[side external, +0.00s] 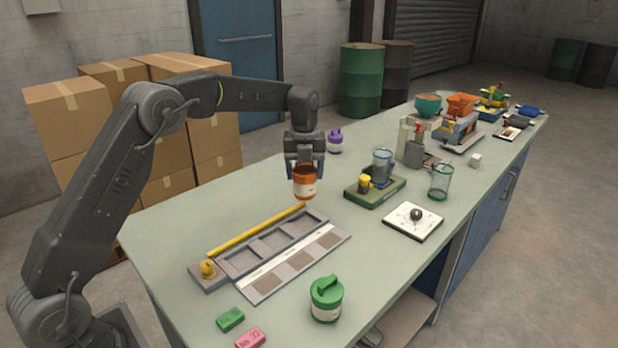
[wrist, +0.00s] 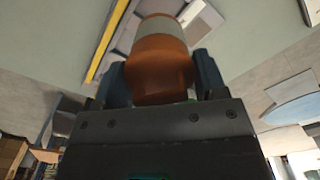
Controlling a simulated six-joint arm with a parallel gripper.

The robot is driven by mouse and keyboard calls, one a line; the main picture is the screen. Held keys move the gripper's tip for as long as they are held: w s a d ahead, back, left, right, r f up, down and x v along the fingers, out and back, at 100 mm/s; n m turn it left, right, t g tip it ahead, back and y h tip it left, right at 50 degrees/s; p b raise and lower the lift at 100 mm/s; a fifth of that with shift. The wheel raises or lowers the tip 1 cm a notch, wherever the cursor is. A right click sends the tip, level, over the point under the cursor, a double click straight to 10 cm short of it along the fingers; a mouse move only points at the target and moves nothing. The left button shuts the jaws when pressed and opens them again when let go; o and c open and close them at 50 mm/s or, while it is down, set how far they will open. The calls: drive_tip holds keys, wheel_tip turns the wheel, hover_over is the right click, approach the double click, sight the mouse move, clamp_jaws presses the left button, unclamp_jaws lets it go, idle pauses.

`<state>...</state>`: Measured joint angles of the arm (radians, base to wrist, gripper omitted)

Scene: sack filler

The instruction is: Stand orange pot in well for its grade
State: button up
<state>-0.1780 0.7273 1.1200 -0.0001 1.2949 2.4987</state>
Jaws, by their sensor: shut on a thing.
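My gripper (side external: 304,172) is shut on the orange pot (side external: 305,186), which has a pale label band, and holds it upright above the bench. The orange pot (wrist: 160,62) also fills the middle of the wrist view, between the fingers of my gripper (wrist: 160,80). Below and left of it in the side view lies a grey tray (side external: 222,270) with several square wells in a row and a yellow bar (side external: 257,231) along its back edge. A pale strip (side external: 328,243) with brown squares runs along the tray's front. Any grade marks are too small to read.
A green-lidded pot (side external: 326,299), a green block (side external: 230,319) and a pink block (side external: 250,338) stand near the front. A purple pot (side external: 335,141) is behind my gripper. A green stand (side external: 360,196) with a glass jar and a white plate (side external: 413,222) are to the right.

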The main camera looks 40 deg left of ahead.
sight(305, 198)
drive_tip(key=shift+f, duration=4.05)
drive_tip(key=shift+f, duration=0.7)
drive_tip(key=o, duration=1)
drive_tip(key=shift+o, duration=0.5)
drive_tip(key=shift+r, duration=4.05)
